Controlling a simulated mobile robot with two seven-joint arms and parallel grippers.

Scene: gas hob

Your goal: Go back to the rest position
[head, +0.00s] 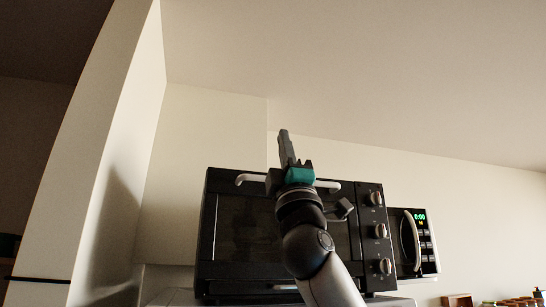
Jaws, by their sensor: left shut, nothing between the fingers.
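My left gripper (285,140) is raised in the middle of the head view, pointing up, with its grey fingers together and nothing seen between them. It stands in front of a black oven (230,235) with a white horizontal handle (328,185). The gripper and its forearm cover part of the oven door and the middle of the handle. I cannot tell from this one view whether the gripper touches the handle. My right gripper is not in view.
Three knobs line the oven's right side, the middle one (380,231) among them. A microwave (411,243) with a green display stands to the right. A white wall edge (110,150) rises at left. Small items (460,300) sit at lower right. Above is clear.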

